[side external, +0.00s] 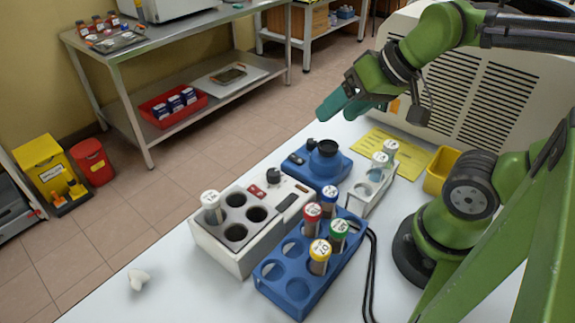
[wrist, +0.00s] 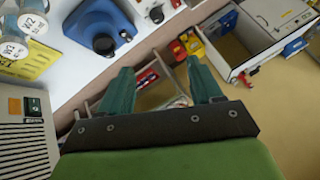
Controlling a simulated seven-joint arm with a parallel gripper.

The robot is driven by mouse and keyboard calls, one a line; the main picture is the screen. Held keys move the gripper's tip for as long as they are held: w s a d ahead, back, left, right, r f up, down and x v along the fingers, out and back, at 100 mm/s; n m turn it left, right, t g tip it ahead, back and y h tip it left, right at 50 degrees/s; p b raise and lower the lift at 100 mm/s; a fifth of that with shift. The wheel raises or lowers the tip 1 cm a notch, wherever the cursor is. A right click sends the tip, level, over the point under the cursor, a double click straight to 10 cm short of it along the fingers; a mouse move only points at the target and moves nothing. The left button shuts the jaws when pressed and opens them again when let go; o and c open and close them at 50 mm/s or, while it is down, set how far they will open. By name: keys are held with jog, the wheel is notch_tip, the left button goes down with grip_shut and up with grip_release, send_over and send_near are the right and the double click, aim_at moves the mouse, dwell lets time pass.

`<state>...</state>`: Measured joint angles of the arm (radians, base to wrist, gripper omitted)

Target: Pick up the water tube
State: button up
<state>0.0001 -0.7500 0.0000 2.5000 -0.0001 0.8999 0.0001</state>
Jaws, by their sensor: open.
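Two white-capped tubes (side external: 385,152) stand upright in a small clear rack (side external: 365,199) right of the blue device. They also show at the upper left of the wrist view (wrist: 33,24), with caps that seem to read W and a number. Another white-capped tube (side external: 211,205) stands in the white block (side external: 240,258). I cannot tell for sure which is the water tube. My gripper (side external: 340,108) is open and empty, high above the bench, up and left of the clear rack. Its teal fingers (wrist: 160,72) are spread apart in the wrist view.
A blue rack (side external: 268,273) holds tubes with red, blue, green and yellow caps. A blue device (side external: 322,168) stands behind it. A yellow bin (side external: 440,172), yellow sheet (side external: 408,150) and large vented machine (side external: 475,95) are near the clear rack. A black cable (side external: 371,270) lies beside the blue rack.

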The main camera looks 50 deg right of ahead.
dwell(0.7)
jog(key=n+g+y, duration=0.2)
jog(key=n+g, duration=0.3)
jog(key=n, duration=1)
send_near(212, 196)
jog(key=x, duration=0.5)
jog(key=shift+w+f, duration=0.1)
jog(key=shift+f, duration=0.3)
jog(key=shift+x, duration=2.65)
jog(key=shift+a+r, duration=0.1)
jog(key=c, duration=1.1)
